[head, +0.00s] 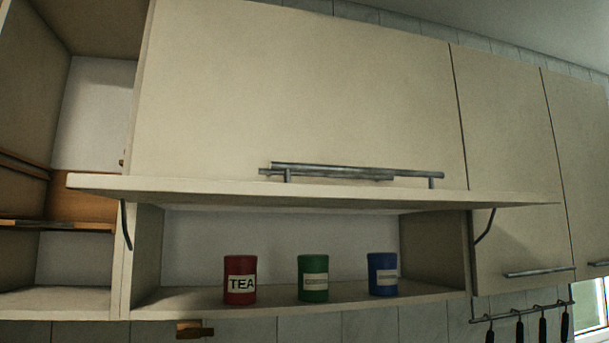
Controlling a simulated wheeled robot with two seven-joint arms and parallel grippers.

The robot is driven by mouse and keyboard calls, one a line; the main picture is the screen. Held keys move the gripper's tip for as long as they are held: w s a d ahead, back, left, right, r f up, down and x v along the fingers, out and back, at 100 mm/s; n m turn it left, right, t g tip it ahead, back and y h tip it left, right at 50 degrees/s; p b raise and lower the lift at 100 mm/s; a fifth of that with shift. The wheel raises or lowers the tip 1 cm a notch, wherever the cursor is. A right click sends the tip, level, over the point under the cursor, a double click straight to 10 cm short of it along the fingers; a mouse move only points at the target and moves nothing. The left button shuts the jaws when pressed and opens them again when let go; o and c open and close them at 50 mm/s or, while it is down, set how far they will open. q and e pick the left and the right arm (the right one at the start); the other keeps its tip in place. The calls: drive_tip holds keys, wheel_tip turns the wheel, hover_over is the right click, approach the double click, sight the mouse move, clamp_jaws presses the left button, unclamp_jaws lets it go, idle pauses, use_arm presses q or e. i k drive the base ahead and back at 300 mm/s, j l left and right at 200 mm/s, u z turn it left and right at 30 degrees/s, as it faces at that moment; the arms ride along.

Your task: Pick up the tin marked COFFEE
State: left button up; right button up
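Three tins stand upright and apart in a row on the shelf of an open wall cabinet. The red tin (239,280) at the left has a label reading TEA. The green tin (313,278) in the middle and the blue tin (383,274) at the right have pale labels with small lettering that I cannot read, so I cannot tell which one says COFFEE. Neither of my grippers is in view.
The cabinet shelf (432,289) has free room either side of the tins. A raised flap door (300,95) with a metal handle (350,172) overhangs it. An open compartment is at the left. Dark utensils (519,331) hang from a rail at the lower right.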

sight(383, 269)
drive_tip(key=l+u, duration=0.5)
drive_tip(key=l, duration=0.75)
